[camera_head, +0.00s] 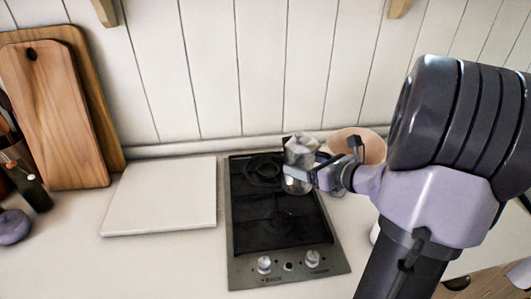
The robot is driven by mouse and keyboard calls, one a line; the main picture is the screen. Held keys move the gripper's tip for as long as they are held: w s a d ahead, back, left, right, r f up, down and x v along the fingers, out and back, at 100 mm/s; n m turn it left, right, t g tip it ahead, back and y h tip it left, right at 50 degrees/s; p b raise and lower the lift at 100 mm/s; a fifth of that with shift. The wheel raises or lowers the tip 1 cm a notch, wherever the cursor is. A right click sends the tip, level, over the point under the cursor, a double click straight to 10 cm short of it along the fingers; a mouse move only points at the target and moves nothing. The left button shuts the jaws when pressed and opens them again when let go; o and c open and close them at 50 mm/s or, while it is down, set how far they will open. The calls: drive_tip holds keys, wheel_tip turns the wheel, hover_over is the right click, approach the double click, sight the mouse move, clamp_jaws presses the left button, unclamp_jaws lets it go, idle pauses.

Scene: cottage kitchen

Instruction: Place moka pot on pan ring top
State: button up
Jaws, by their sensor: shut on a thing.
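The moka pot (298,154) is a small silvery pot, seen over the back right of the dark hob (278,230). My gripper (312,172) reaches in from the right and is shut on the moka pot. The gripper hides part of the pot's right side. The pot looks upright; I cannot tell whether its base touches the hob. A pan ring (263,170) shows as dark curved bars at the back left of the hob, just left of the pot.
A pinkish bowl (366,146) stands behind my gripper, right of the hob. A pale board (165,196) lies left of the hob. Wooden cutting boards (62,110) lean on the back wall. Two knobs (264,264) are at the hob's front.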

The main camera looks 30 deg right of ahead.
drive_tip(key=d+r+b+x, duration=0.1)
drive_tip(key=b+x, duration=0.4)
drive_tip(key=x, duration=1.1)
drive_tip(key=shift+w+d, duration=0.25)
drive_tip(key=shift+d, duration=0.05)
drive_tip(key=o, duration=2.1)
drive_tip(key=shift+r, duration=0.1)
